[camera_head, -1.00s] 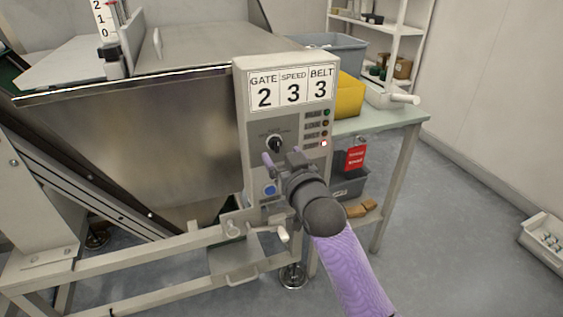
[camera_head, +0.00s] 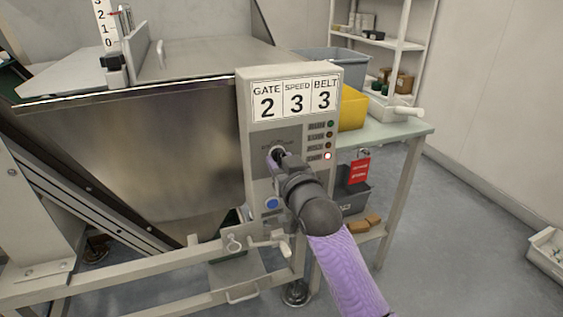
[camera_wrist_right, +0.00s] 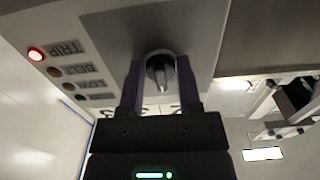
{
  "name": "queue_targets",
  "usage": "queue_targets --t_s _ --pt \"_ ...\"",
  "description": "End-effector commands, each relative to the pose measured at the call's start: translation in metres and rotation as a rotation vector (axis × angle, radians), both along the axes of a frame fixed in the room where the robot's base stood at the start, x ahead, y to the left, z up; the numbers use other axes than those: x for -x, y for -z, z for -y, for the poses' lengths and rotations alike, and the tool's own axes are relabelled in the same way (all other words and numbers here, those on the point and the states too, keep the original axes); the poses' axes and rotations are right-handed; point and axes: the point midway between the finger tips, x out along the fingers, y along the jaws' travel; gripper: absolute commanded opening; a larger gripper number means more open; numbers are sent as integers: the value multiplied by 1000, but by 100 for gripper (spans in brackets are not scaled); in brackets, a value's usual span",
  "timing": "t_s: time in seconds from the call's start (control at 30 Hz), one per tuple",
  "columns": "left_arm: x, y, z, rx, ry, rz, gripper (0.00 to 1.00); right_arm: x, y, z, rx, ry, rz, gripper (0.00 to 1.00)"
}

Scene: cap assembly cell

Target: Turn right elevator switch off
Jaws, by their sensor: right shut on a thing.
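The elevator switch is a black rotary knob (camera_head: 278,153) on the grey control panel (camera_head: 257,215), below the GATE 2, SPEED 3, BELT 3 sign (camera_head: 295,97). My right gripper (camera_head: 277,160) is at the knob and hides much of it. In the right wrist view the round knob (camera_wrist_right: 160,68) with its raised grip bar sits between the two fingers of my right gripper (camera_wrist_right: 161,85), which are shut on it. My left gripper is not in either view.
A blue button (camera_head: 272,203) sits below the knob. A red lamp (camera_head: 328,156) is lit on the panel's right; the wrist view labels it TRIP (camera_wrist_right: 36,54). A steel hopper (camera_head: 130,150) stands left. A table (camera_head: 400,131) with a yellow bin (camera_head: 352,108) stands right.

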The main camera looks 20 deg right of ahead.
Motion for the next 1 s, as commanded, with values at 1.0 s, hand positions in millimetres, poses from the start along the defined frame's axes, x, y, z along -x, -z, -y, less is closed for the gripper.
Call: queue_targets --t_s 1.0 --pt "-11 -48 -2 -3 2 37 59 0 -2 3 626 0 20 0"
